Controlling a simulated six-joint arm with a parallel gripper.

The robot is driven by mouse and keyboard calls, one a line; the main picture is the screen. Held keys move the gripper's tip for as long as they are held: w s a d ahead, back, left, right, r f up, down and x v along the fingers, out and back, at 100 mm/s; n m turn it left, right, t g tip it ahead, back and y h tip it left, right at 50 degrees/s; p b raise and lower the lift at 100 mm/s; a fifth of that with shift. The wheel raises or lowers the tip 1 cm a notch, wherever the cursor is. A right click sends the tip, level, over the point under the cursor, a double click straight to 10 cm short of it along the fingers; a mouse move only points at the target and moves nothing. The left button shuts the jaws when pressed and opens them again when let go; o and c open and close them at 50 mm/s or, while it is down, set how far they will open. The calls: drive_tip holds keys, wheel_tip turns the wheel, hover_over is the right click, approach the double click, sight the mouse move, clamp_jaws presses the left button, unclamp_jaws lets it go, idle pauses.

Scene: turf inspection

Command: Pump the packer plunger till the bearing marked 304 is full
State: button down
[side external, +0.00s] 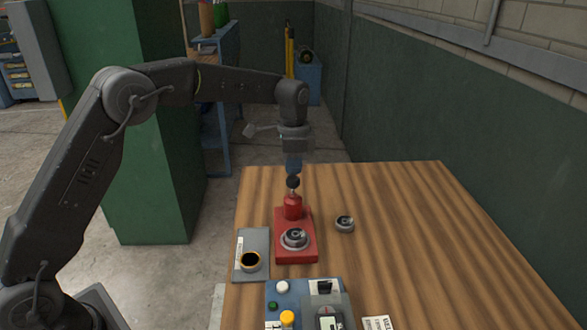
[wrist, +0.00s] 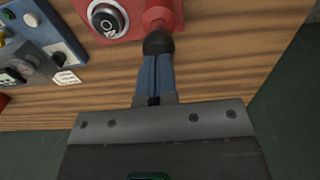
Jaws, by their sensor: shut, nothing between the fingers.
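The red packer (side external: 280,255) stands on the wooden table, with a red plunger body (side external: 293,207) topped by a black knob (side external: 292,181). A metal bearing (side external: 294,238) sits on the packer's round seat; it also shows in the wrist view (wrist: 107,19), but its marking is too small to read. My gripper (side external: 293,170) is shut and empty, pointing down right over the knob. In the wrist view its blue fingertips (wrist: 157,57) meet the black knob (wrist: 158,43); I cannot tell whether they touch. A second bearing (side external: 344,223) lies on the table right of the packer.
A blue-grey control box (side external: 275,292) with buttons and a display stands at the front, beside a small printed card (side external: 377,323). The table's right side is clear.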

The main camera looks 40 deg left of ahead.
sight(293, 177)
drive_tip(key=shift+f, duration=0.6)
drive_tip(key=shift+f, duration=1.2)
wheel_tip(293, 177, up, 15)
drive_tip(key=shift+f, duration=0.2)
